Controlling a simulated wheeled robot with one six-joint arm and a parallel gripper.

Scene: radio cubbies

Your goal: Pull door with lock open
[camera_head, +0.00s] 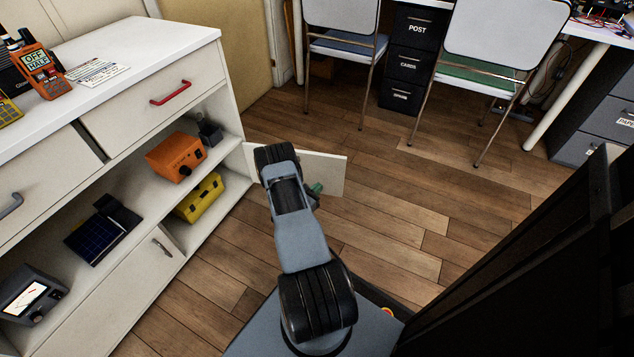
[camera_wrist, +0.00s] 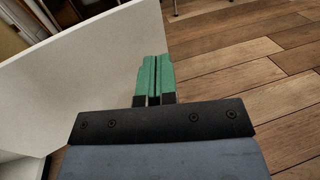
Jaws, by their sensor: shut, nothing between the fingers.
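A white door (camera_head: 328,172) stands swung out from the right end of the low white cabinet (camera_head: 235,100), over the wood floor. In the wrist view the white door panel (camera_wrist: 90,70) fills the left side. I see no lock on the part of it that shows. My gripper (camera_head: 317,188) is in front of the door, and my arm hides part of the panel. In the wrist view the green fingers of my gripper (camera_wrist: 154,75) are shut together and empty, close beside the panel's edge; I cannot tell whether they touch it.
The cabinet's open shelves hold an orange box (camera_head: 172,160), a yellow box (camera_head: 200,198) and a meter (camera_head: 32,297). A closed lower door (camera_head: 140,290) has a grey handle. Two chairs (camera_head: 345,45) (camera_head: 490,80) stand at the back. Floor right of the door is clear.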

